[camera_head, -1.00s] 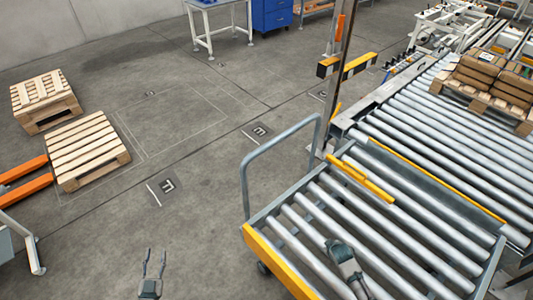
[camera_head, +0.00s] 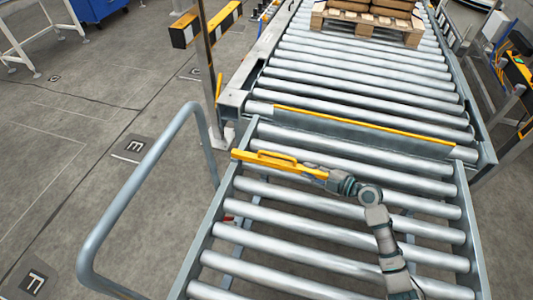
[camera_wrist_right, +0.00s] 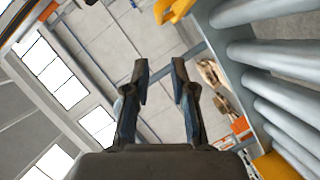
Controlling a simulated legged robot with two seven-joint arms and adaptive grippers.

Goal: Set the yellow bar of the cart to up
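The cart (camera_head: 216,228) is a grey frame with rollers and stands against the roller conveyor. A short yellow bar (camera_head: 250,156) with a raised handle lies near the cart's far left corner; whether it is up or down I cannot tell. My right gripper (camera_head: 318,173) is at the bar's right end and overlaps it in the head view; contact is unclear. In the right wrist view its two fingers (camera_wrist_right: 160,78) are apart with nothing between them. A yellow piece (camera_wrist_right: 172,10), probably the bar's handle, shows beyond the fingertips. My left gripper is out of view.
A long yellow strip (camera_head: 362,127) runs along a plate between cart and conveyor (camera_head: 350,72). A pallet with brown sacks (camera_head: 368,18) sits on the conveyor. The cart's tubular handle (camera_head: 140,200) rises at the left, near a post (camera_head: 207,60).

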